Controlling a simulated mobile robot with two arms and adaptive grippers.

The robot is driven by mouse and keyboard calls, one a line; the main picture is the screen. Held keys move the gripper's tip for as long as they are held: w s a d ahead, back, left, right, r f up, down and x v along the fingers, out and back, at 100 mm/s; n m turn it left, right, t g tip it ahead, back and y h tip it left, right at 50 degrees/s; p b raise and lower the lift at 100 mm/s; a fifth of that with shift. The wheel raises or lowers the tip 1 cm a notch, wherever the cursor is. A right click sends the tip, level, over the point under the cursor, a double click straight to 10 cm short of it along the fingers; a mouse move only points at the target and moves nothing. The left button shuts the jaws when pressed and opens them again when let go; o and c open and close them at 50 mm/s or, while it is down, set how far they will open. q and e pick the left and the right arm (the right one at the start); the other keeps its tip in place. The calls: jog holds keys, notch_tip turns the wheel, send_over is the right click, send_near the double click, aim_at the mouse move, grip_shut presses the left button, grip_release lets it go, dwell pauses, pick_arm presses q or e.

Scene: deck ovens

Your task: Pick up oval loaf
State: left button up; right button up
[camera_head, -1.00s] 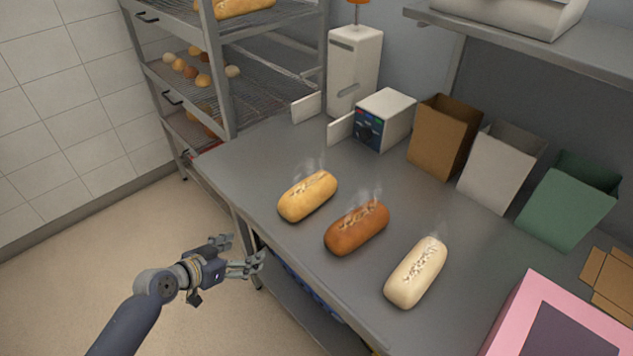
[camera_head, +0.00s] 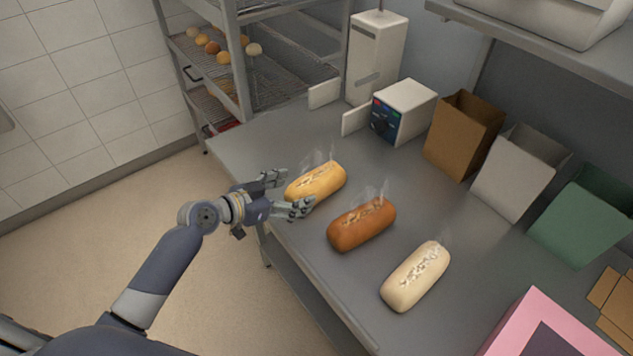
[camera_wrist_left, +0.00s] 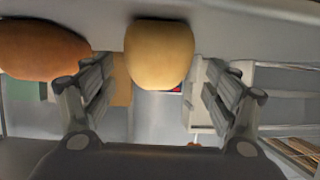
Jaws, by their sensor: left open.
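Three oval loaves with scored, steaming tops lie in a row on the grey counter (camera_head: 300,255): a golden loaf (camera_head: 318,181), a brown loaf (camera_head: 361,224) and a pale loaf (camera_head: 415,277). My left gripper (camera_head: 286,193) is open at the near end of the golden loaf, its fingers spread to either side of that end. In the left wrist view the golden loaf (camera_wrist_left: 160,55) shows between the two open fingers, with a gap on each side. The brown loaf (camera_wrist_left: 40,50) is left of the fingers there. My right gripper is not in view.
Brown (camera_head: 464,135), white (camera_head: 519,172) and green (camera_head: 584,222) open boxes stand along the back of the counter. A white device with a panel (camera_head: 404,111) stands left of them. A pink box (camera_head: 550,330) is at the lower right. A wire rack (camera_head: 285,75) stands behind.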

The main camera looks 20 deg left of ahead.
aim_at(311, 187)
pick_arm(q)
jog(key=shift+w+d+f, duration=0.15)
jog(key=shift+w+d, duration=0.25)
jog(key=shift+w, duration=0.1)
jog(key=shift+w+d+f+p, duration=0.1)
jog(key=shift+w+d+p, duration=0.2)
jog(key=shift+p, duration=0.1)
jog(key=p+x, duration=0.1)
jog(key=x, duration=0.2)
jog(key=shift+w+d+f, duration=0.35)
jog(key=shift+w+f, duration=0.05)
jog(key=shift+s, duration=0.1)
jog(key=c, duration=1.2)
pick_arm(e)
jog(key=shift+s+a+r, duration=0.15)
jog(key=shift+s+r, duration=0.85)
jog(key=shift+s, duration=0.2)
